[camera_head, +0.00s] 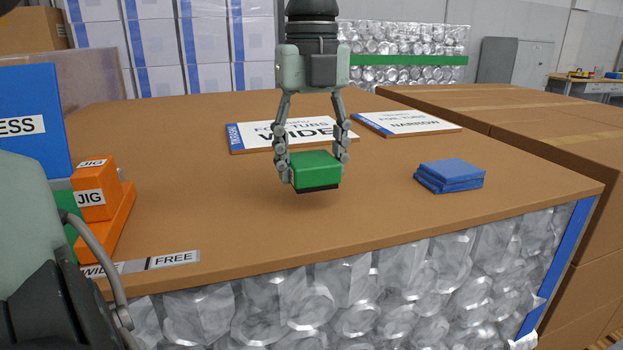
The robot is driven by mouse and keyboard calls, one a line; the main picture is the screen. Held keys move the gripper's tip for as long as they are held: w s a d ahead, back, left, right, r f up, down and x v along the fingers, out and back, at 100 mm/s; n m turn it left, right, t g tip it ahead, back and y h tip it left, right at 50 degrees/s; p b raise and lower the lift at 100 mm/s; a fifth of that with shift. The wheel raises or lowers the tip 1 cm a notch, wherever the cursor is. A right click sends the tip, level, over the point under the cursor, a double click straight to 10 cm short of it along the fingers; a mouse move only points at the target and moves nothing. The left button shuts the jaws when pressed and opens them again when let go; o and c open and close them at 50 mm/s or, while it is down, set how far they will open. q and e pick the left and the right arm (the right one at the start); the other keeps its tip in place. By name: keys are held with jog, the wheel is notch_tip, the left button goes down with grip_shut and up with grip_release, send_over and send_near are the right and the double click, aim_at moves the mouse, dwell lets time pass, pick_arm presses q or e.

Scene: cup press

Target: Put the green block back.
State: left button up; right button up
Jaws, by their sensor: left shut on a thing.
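The green block (316,168) has a dark underside and is near the middle of the table (220,215). My left gripper (316,160) points straight down, shut on the block with one finger on each side. The block is level and low over the table top; I cannot tell whether it touches it. Behind it lies a white board (250,136) reading "WIDE", partly hidden by the gripper. A second board (405,123), reading "NARROW", lies to its right. My right gripper is not in view.
A folded blue cloth (449,175) lies right of the block. An orange jig (97,200) and a blue panel (35,100) ending in "ESS" stand at the left. Labels "WIDE" and "FREE" (173,259) mark the front edge. Table between jig and block is clear.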

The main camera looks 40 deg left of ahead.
aim_at(311, 184)
pick_arm(q)
notch_tip(311, 184, down, 4)
jog(key=shift+r, duration=0.2)
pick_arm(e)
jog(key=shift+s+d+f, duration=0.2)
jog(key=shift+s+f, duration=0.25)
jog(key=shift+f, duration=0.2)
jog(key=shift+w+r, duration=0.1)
pick_arm(q)
jog(key=shift+f, duration=0.1)
jog(key=o, duration=1)
jog(key=shift+c, duration=0.2)
jog(key=shift+o, duration=0.7)
jog(key=shift+r, duration=0.7)
notch_tip(311, 184, up, 11)
jog(key=shift+f, duration=0.1)
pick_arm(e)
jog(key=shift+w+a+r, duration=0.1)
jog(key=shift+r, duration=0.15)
